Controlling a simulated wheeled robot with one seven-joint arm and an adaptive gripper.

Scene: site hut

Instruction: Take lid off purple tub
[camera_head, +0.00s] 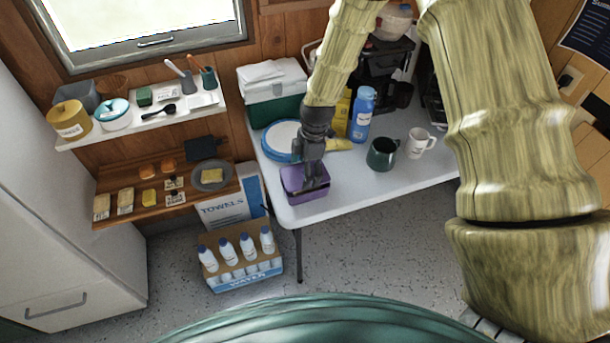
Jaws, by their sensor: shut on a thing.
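The purple tub (305,194) stands near the left front corner of the white table. It is a small box with a dark top, and the lid's outline is hard to tell from the tub at this size. My gripper (311,180) points down onto the top of the tub from above. It is shut on the lid, as far as the view shows; the fingertips and the part they grip are small and partly hidden. I cannot tell whether there is a gap between lid and tub.
On the white table (357,190), a blue-rimmed plate (279,138), a blue bottle (362,112), a dark green mug (382,154) and a white mug (418,142) stand behind or right of the tub. The table's front right is clear. A water crate (243,279) is on the floor.

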